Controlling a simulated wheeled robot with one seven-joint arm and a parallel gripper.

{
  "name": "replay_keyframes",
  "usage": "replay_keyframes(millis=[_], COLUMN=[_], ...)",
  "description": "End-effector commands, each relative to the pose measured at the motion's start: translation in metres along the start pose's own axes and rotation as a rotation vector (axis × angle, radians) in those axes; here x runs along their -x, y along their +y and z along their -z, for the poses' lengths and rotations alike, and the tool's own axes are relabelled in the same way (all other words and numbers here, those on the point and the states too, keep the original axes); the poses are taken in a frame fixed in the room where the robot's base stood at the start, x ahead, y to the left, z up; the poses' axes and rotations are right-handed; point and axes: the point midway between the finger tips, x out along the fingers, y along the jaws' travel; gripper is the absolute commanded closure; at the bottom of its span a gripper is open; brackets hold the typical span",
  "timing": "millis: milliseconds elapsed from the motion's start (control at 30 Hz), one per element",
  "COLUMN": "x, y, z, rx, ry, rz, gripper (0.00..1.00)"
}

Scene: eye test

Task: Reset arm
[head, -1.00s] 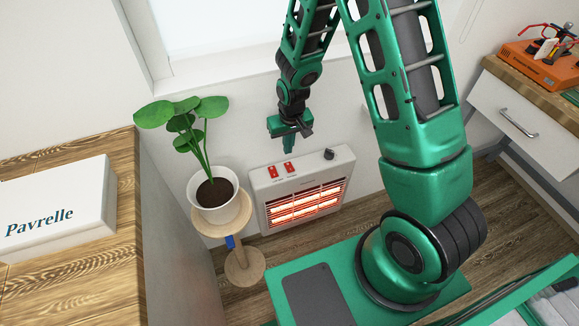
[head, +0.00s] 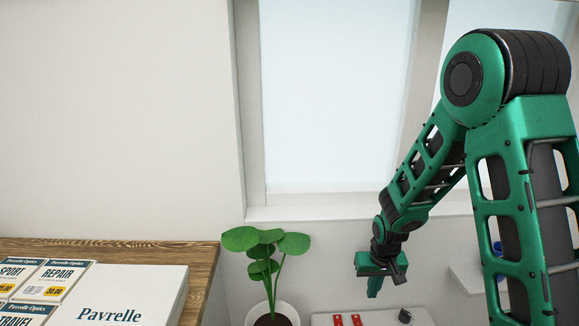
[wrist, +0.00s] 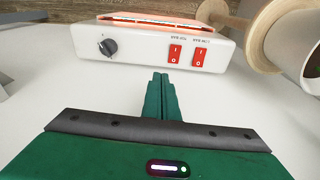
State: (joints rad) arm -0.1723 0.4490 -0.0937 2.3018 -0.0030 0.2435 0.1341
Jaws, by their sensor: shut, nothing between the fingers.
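My gripper (head: 374,287) is at the end of my green arm, right of centre in the head view, pointing down. In the wrist view its two green fingers (wrist: 160,78) are together with nothing between them. A white heater (head: 370,319) with two red switches and a black knob shows at the bottom edge of the head view, below my gripper. In the wrist view the heater (wrist: 140,48) lies just beyond the fingertips, its glowing part at the top. I cannot tell whether the fingers touch it.
A potted plant (head: 268,255) stands left of my gripper. A window (head: 340,100) is behind my arm.

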Motion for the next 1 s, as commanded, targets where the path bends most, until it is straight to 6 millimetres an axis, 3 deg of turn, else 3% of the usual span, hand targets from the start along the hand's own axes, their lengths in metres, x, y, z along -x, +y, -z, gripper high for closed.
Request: replay_keyframes(millis=[100,267,500,733,1000], x=[0.042,0.093,0.161,0.213,0.252], y=[0.034,0.075,0.124,0.153,0.163], z=[-0.009,-0.035,-0.091,-0.158,-0.233], rx=[-0.052,-0.127,-0.245,-0.36,-0.476], ry=[-0.003,-0.025,-0.061,-0.096,-0.133], rz=[-0.023,-0.048,-0.067,-0.059,-0.027], gripper=[1.0,1.0,1.0,1.0,1.0])
